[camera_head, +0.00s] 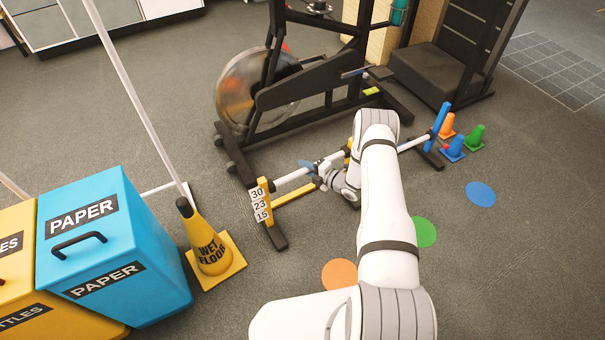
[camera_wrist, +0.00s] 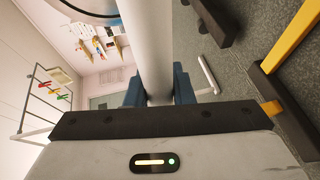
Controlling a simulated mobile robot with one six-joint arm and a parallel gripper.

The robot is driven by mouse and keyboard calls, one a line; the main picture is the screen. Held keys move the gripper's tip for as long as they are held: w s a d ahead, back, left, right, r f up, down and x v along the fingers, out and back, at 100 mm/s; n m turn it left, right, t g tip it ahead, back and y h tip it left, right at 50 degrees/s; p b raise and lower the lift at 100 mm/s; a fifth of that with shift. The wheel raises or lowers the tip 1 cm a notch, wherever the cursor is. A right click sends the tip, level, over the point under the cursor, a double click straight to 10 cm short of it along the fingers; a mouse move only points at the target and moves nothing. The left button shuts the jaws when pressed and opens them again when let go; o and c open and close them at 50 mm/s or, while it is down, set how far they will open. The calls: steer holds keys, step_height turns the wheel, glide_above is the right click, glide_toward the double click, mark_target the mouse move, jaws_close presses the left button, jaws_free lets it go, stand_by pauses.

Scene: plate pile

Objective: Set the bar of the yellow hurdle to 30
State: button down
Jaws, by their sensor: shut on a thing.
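The yellow hurdle (camera_head: 294,198) stands on the floor in the middle of the head view. Its left post carries labels 30, 23 and 15 from top to bottom. Its white bar (camera_head: 292,177) has its left end close to the post's top, near the 30 label; I cannot tell whether it rests on a support. My gripper (camera_head: 316,169) is shut on the bar between its ends. In the wrist view the bar (camera_wrist: 147,40) runs between the blue fingers of my gripper (camera_wrist: 158,92). My arm hides part of the hurdle's right side.
A blue hurdle (camera_head: 438,120) stands to the right, with small cones (camera_head: 453,148) beside it. An exercise bike (camera_head: 290,90) is close behind. A wet-floor cone (camera_head: 208,243) and paper bin (camera_head: 115,245) are left. Flat discs (camera_head: 340,273) lie on the floor in front.

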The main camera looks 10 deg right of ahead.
steer(key=shift+w+d+r+p, duration=0.1)
steer(key=shift+r+p, duration=0.1)
steer(key=shift+r, duration=0.45)
steer(key=shift+w+r+p, duration=0.1)
steer(key=shift+r+p, duration=0.05)
steer(key=shift+r, duration=0.5)
steer(key=c, duration=1.3)
jaws_free()
steer(key=shift+o, duration=0.2)
steer(key=shift+s, duration=0.1)
steer(key=p+v, duration=0.2)
steer(key=v, duration=0.5)
steer(key=shift+s, duration=0.3)
steer(key=shift+d+r, duration=0.15)
